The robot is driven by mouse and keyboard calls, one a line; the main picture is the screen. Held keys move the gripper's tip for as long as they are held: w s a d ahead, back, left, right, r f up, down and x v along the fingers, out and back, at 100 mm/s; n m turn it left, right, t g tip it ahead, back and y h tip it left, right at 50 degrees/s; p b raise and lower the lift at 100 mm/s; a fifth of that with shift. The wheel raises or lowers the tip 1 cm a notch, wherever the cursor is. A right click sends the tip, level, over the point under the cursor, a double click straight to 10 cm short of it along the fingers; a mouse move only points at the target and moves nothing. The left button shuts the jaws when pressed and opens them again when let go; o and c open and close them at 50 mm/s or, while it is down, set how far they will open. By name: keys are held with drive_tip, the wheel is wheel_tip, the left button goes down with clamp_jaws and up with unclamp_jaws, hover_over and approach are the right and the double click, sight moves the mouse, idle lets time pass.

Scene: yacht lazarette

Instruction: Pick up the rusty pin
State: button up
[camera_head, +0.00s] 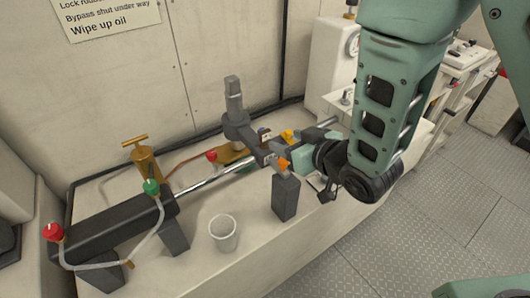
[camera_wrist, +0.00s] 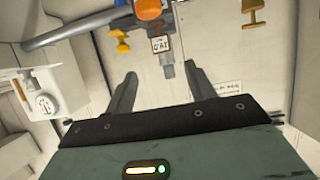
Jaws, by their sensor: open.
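My gripper (camera_wrist: 160,72) is open, with its two dark fingers apart and nothing held between them. An orange piece (camera_head: 283,164) shows beside the gripper, above a dark grey block (camera_head: 286,198). An orange round end (camera_wrist: 148,8) with a small printed tag (camera_wrist: 161,44) below it shows beyond the fingers in the wrist view. I cannot tell for sure which piece is the rusty pin; the gripper partly hides this area.
A dark cylinder (camera_head: 115,228) with red (camera_head: 53,232) and green (camera_head: 151,187) valve knobs lies on the left of the pale bench. A white cup (camera_head: 223,233) stands in front. A brass hand pump (camera_head: 146,160) stands behind. The bench front is mostly clear.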

sight(267, 135)
drive_tip(key=shift+w+a+f+b, duration=0.15)
drive_tip(key=shift+w+f+b, duration=0.2)
drive_tip(key=shift+b, duration=1.65)
drive_tip(key=p+x, duration=0.1)
drive_tip(key=x, duration=0.3)
drive_tip(key=shift+a+r+p, duration=0.1)
drive_tip(key=shift+p, duration=0.3)
drive_tip(key=shift+p+x, duration=0.95)
drive_tip(key=shift+x, duration=1.95)
drive_tip(key=shift+s, duration=0.15)
drive_tip(key=c, duration=1.1)
